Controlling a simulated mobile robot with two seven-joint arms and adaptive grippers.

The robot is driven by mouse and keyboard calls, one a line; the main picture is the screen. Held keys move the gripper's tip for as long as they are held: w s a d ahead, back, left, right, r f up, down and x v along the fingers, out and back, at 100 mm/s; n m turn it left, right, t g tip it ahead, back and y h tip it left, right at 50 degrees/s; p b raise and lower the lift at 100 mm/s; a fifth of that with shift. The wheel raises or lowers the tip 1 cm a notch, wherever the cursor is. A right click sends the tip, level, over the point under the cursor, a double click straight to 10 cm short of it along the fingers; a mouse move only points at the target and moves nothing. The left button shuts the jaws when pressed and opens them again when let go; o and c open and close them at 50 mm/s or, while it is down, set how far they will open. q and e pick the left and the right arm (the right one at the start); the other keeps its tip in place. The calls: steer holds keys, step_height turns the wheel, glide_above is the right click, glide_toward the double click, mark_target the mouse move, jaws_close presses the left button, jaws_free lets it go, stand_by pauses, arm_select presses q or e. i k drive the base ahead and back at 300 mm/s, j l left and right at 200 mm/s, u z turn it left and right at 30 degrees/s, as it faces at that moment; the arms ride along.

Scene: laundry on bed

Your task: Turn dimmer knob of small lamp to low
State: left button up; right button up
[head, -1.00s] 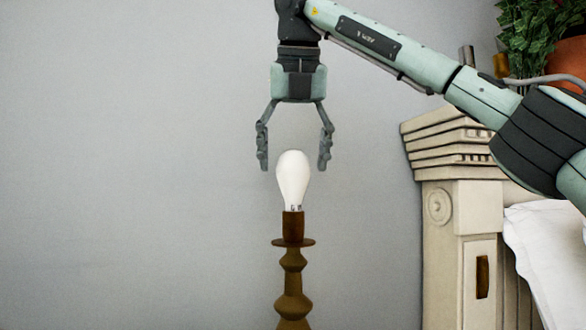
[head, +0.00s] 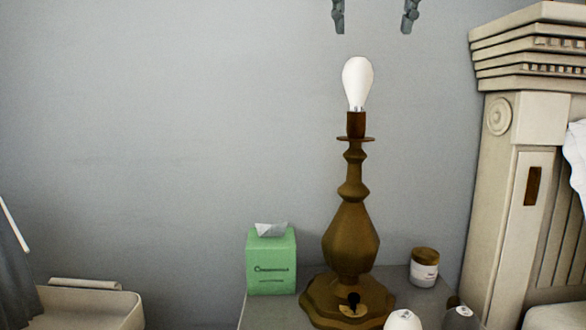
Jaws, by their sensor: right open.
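The small lamp (head: 350,240) stands upright on a grey bedside table (head: 268,312). It has a brown turned body and a bare white bulb (head: 357,82) on top. A small dark knob (head: 353,299) sits low on the front of the lamp's base; its setting cannot be read. Only the fingertips of my right gripper (head: 375,17) show at the top edge of the head view. They are spread apart and empty, above the bulb and not touching it. My left gripper is not in view.
A green tissue box (head: 271,262) stands left of the lamp. A lidded jar (head: 424,267) stands to its right, and a white rounded object (head: 403,320) in front. A carved bed post (head: 515,200) rises at the right. The wall behind is bare.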

mark_target(353, 298)
steer(key=k, duration=1.2)
